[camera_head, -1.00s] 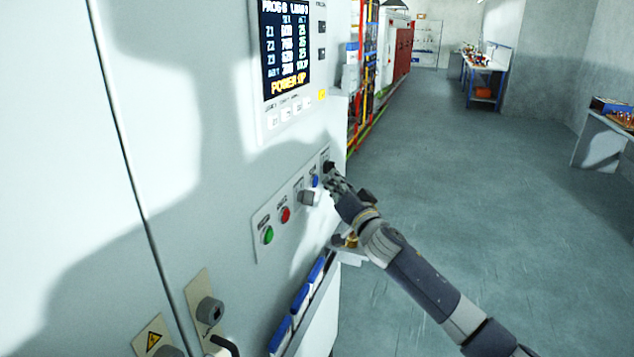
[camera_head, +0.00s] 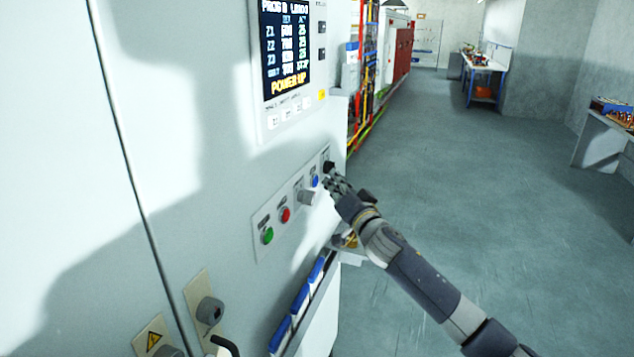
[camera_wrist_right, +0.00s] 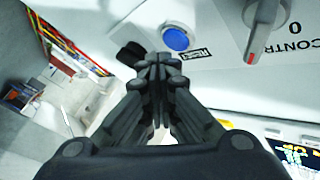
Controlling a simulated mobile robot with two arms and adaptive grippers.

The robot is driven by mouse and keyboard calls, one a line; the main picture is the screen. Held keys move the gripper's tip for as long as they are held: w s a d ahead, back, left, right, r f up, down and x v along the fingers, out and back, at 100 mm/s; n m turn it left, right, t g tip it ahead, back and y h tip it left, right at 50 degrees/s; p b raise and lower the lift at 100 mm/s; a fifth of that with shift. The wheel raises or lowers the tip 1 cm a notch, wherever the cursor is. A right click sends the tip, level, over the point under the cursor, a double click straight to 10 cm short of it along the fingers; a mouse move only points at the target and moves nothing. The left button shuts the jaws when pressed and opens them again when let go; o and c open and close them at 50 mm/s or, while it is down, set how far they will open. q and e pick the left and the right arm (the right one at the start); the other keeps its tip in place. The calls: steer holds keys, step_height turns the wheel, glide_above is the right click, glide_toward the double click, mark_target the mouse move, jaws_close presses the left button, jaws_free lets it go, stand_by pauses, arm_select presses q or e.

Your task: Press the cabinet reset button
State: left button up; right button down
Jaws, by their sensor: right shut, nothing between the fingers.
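The blue button (camera_head: 315,181) is on the cabinet's control strip, between a grey rotary switch (camera_head: 309,197) and a black knob (camera_head: 329,167). It also shows in the right wrist view (camera_wrist_right: 176,38), with a small label beside it that looks like "RESET". My right gripper (camera_head: 328,181) is shut and empty, its fingertips just right of the blue button. In the right wrist view its closed fingertips (camera_wrist_right: 158,62) lie just below the button, seemingly apart from it; the exact gap is hard to tell. My left gripper is not in view.
A green button (camera_head: 267,235) and a red button (camera_head: 285,214) sit lower on the strip. A display (camera_head: 286,45) is above, showing "POWER UP". Blue-fronted bins (camera_head: 300,300) stick out below. Open floor lies to the right.

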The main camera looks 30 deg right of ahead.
steer(key=shift+w+a, duration=0.35)
steer(key=shift+w+a, duration=0.3)
steer(key=shift+w, duration=0.05)
stand_by(1.1)
steer(key=shift+s+d, duration=0.6)
steer(key=shift+s, duration=0.1)
stand_by(0.4)
steer(key=shift+s+d+p, duration=0.6)
steer(key=shift+s+d, duration=1)
steer(key=shift+s, duration=0.3)
